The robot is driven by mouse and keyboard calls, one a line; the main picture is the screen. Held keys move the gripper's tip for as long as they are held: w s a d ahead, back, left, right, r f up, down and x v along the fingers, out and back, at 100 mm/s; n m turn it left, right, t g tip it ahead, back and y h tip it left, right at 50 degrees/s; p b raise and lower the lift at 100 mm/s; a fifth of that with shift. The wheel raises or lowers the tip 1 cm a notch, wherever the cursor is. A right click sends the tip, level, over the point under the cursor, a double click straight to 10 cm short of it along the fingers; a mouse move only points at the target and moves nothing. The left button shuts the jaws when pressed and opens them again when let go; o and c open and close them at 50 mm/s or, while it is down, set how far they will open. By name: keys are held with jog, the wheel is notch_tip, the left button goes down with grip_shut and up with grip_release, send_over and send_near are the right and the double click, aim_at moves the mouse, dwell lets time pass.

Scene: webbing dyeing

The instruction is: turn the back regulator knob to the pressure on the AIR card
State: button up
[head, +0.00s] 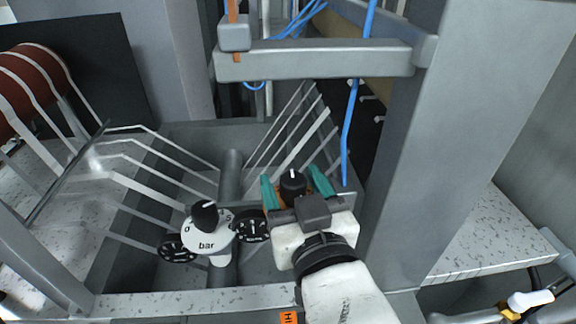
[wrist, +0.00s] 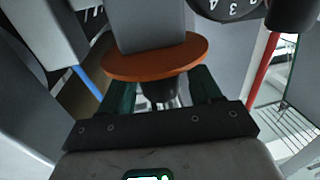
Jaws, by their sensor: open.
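The back regulator knob (head: 293,181) is black with a white pointer mark, pointing roughly up in the head view. My gripper (head: 296,184) has its green fingers open, one on each side of this knob. I cannot tell whether either finger touches it. In the wrist view the fingers (wrist: 163,92) stand apart around a dark knob-like part (wrist: 160,88), beneath an orange disc (wrist: 155,60). My gripper hides most of the back regulator's scale in the head view. I see no readable AIR card.
A front regulator has a black knob (head: 204,213) on a white "bar" dial (head: 209,241), with black gauges (head: 178,248) (head: 251,226) beside it. A grey horizontal beam (head: 315,63) and a hanging blue tube (head: 350,120) are close behind my gripper. A thick grey post (head: 418,150) stands right.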

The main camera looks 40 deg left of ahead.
jog(key=shift+a, duration=0.1)
jog(key=shift+c, duration=1.2)
jog(key=c, duration=0.7)
